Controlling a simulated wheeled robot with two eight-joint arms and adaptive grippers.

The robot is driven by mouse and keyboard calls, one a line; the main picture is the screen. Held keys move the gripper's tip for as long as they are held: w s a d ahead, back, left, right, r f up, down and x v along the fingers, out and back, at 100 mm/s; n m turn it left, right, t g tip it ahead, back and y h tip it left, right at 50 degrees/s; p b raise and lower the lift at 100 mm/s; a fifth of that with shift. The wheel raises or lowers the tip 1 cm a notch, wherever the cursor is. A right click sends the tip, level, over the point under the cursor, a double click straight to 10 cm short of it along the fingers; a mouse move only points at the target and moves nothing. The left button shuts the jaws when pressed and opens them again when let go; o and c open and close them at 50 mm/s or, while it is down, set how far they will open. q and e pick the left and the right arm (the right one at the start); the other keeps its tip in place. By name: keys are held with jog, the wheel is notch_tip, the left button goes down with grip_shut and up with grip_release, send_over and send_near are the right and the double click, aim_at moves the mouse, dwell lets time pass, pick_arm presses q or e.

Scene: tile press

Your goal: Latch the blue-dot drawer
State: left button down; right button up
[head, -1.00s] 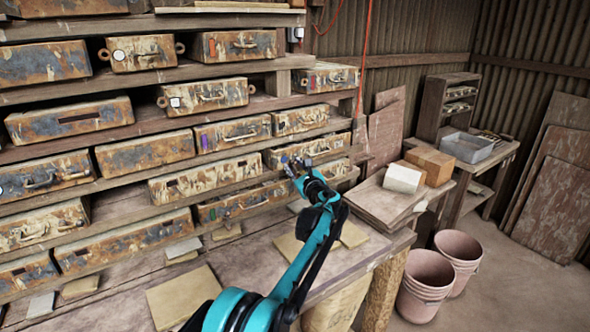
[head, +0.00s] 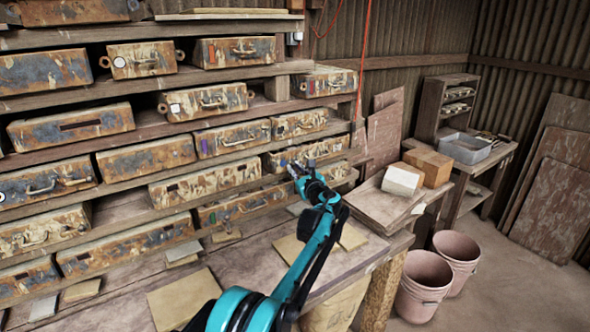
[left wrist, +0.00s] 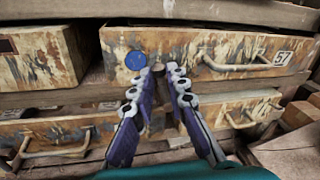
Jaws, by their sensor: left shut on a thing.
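The blue-dot drawer (left wrist: 215,50) has a rusty, cream-streaked front, a round blue dot (left wrist: 136,60) at its left, a bar handle (left wrist: 250,65) and a label reading 57. It also shows in the head view (head: 322,149), low at the right of the rack. My left gripper (left wrist: 160,71) is at the drawer front, just right of the dot and left of the handle. Its fingers are shut on a small brown piece, mostly hidden between the fingertips. In the head view, my left gripper (head: 296,165) covers part of the drawer's left end. My right gripper is out of view.
Other rusty drawers surround it: one at the left (left wrist: 40,55) and one below (left wrist: 235,108) with its own handle. The bench (head: 255,255) holds several flat tiles. Boxes (head: 402,179) and pink buckets (head: 424,285) stand at the right.

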pick_arm(q)
jog(key=c, duration=1.6)
grip_release()
jog(key=shift+c, duration=0.2)
jog(key=shift+s, duration=0.15)
jog(key=v, duration=1.1)
jog(key=shift+s, duration=0.4)
jog(key=shift+d+f, duration=0.1)
jog(key=shift+d, duration=0.05)
